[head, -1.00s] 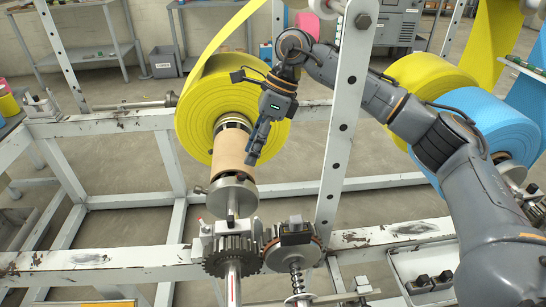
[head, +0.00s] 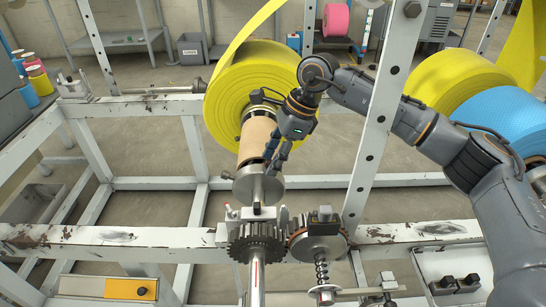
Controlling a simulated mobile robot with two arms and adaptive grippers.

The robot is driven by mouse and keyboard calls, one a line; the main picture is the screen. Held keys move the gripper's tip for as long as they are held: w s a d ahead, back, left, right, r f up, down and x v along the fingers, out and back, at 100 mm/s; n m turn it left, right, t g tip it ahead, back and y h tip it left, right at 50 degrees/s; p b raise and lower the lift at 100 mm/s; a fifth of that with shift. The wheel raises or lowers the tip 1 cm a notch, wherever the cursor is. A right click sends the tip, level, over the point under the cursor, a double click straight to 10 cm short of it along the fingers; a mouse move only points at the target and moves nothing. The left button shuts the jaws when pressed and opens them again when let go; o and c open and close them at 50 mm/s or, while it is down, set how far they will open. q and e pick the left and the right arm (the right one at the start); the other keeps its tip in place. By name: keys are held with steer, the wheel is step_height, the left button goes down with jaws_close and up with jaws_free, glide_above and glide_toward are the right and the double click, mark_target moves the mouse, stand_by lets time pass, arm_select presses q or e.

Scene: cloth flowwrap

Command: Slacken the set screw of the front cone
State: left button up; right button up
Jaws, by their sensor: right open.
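The front cone (head: 258,187) is a round grey metal collar on the shaft, at the near end of the brown cardboard core (head: 257,139) of a yellow roll (head: 228,98). A small dark knob (head: 226,174) sticks out at the cone's left side; I cannot tell if it is the set screw. My right gripper (head: 274,163) is open, its fingers pointing down beside the core, just above the cone's upper right rim. It looks empty. I cannot tell whether it touches the cone. My left gripper is not in view.
A white frame beam (head: 110,237) runs across the front, with dark gears (head: 255,246) below the cone. Another yellow roll (head: 450,78) and a blue roll (head: 505,118) are at the right.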

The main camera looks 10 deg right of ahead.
jaws_close()
steer(key=shift+n, duration=0.8)
steer(key=n+b, duration=0.1)
steer(key=n, duration=0.4)
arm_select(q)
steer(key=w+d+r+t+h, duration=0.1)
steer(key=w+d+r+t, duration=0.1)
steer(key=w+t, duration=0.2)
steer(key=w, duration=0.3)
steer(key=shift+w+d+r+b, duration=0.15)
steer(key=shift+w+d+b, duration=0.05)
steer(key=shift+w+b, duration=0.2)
arm_select(e)
steer(key=n, duration=0.5)
steer(key=shift+n+g, duration=0.3)
